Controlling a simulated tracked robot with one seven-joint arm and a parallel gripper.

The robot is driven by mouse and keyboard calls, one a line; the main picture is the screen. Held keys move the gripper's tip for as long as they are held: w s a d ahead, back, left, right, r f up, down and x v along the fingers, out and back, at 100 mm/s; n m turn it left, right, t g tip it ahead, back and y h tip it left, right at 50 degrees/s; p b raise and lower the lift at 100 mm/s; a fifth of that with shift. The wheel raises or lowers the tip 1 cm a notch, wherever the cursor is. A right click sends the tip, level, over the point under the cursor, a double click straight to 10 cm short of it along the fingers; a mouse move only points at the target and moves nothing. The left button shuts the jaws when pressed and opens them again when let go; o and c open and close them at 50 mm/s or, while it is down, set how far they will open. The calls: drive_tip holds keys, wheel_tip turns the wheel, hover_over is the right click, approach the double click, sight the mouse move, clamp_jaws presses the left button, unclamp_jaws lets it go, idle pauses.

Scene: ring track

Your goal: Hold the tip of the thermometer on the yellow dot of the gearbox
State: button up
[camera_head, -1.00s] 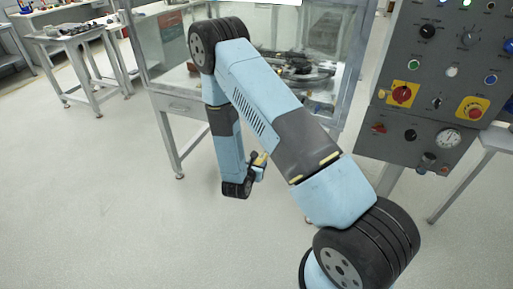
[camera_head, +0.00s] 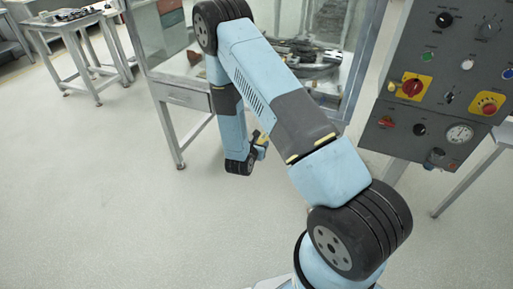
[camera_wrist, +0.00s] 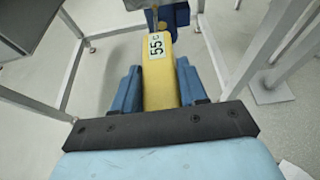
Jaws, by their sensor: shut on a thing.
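My gripper (camera_wrist: 159,76) is shut on the yellow thermometer (camera_wrist: 158,88), with one blue finger on each side of it. The thermometer's display reads about 55 C in the wrist view. Its far end is dark and small, in front of a blue part (camera_wrist: 178,14) that I cannot identify. In the head view, my gripper (camera_head: 260,145) hangs low over the floor at the end of my folded arm, with a bit of yellow at it.
A glass-walled cabinet (camera_head: 168,60) on metal legs stands behind my arm. A grey control panel (camera_head: 440,75) with switches and a gauge stands at the right, beside a table leg (camera_head: 470,180). A small table (camera_head: 68,24) is at the far left. The floor (camera_head: 110,200) between is clear.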

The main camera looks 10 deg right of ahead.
drive_tip(key=shift+w+d, duration=0.8)
drive_tip(key=shift+w, duration=0.35)
drive_tip(key=shift+w+d, duration=0.85)
drive_tip(key=shift+w, duration=0.25)
drive_tip(key=shift+w+d, duration=0.8)
drive_tip(key=shift+w, duration=0.35)
drive_tip(key=s+a, duration=0.9)
drive_tip(key=s, duration=0.4)
drive_tip(key=shift+a, duration=0.2)
idle(1.0)
